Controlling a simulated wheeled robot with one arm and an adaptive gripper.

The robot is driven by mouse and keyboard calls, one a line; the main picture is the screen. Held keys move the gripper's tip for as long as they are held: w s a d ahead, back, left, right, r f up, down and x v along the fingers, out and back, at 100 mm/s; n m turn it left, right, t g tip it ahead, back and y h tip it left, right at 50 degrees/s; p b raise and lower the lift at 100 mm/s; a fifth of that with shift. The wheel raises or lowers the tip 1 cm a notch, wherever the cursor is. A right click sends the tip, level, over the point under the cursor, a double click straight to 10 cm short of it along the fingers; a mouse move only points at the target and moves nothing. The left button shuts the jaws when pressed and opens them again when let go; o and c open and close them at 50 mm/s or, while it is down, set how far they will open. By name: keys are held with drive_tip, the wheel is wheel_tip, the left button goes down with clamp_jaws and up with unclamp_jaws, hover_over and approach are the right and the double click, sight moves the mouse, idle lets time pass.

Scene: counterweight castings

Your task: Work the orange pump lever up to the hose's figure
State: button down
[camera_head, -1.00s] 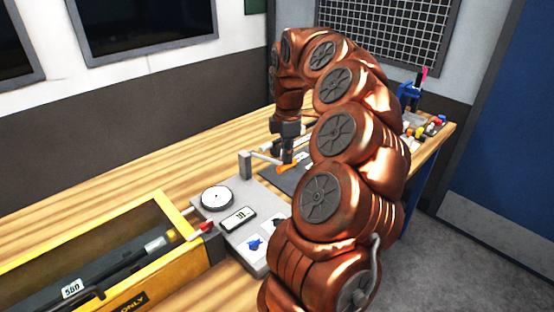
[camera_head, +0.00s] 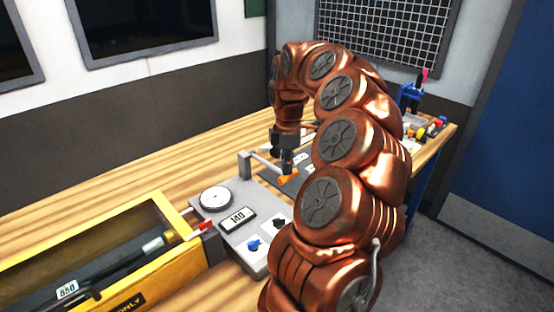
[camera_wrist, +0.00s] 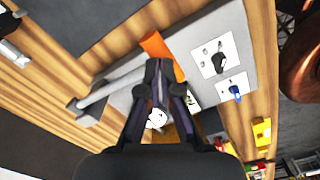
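The orange lever handle (camera_head: 289,179) is on the end of a grey bar (camera_head: 264,163) that runs from an upright post on the grey pump unit (camera_head: 262,195). My gripper (camera_head: 288,170) points down at the handle; its fingers look shut. In the wrist view the fingertips (camera_wrist: 158,66) are together against or just over the orange handle (camera_wrist: 161,48), not around it. The pump display (camera_head: 237,219) reads 140. The hose (camera_head: 122,260) lies in a yellow box; its tag (camera_head: 67,290) looks like 650, the first digit unclear.
A round white dial (camera_head: 215,199) and a blue knob (camera_head: 254,245) are on the pump unit. The open yellow box (camera_head: 180,267) stands at left. Small coloured parts (camera_head: 430,130) lie at the bench's far right end. My arm hides part of the bench.

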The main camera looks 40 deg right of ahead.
drive_tip(key=shift+f+b, duration=0.55)
drive_tip(key=shift+f, duration=0.6)
drive_tip(key=shift+r, duration=0.1)
wheel_tip(320, 180, up, 10)
drive_tip(key=p, duration=0.5)
idle(0.7)
idle(0.4)
